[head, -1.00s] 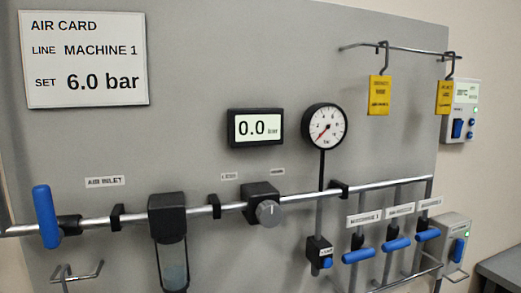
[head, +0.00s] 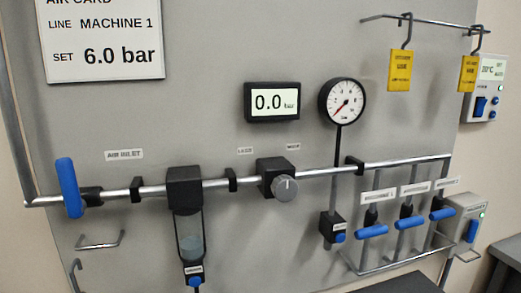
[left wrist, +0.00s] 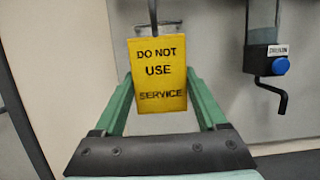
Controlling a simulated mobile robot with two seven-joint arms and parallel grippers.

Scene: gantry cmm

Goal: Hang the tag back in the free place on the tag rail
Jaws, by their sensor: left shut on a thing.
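My left gripper (left wrist: 158,82) is shut on a yellow tag (left wrist: 160,97) reading "DO NOT USE SERVICE", one green finger along each side. A dark hook rises from the tag's top and leaves the left wrist view. The tag rail (head: 435,25) is at the upper right of the panel in the head view. Two yellow tags, a left one (head: 400,72) and a right one (head: 468,74), hang from it on dark hooks. Bare rail shows left of the left tag and between the two. The left gripper is outside the head view; my right gripper is in neither view.
A small metal bracket (head: 100,243) sticks out at the panel's lower left, with a dark hook (head: 75,276) below it. A pipe (head: 320,172) with a blue inlet handle (head: 68,188) crosses the panel. A gauge (head: 342,101) and display (head: 272,102) stand left of the tags.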

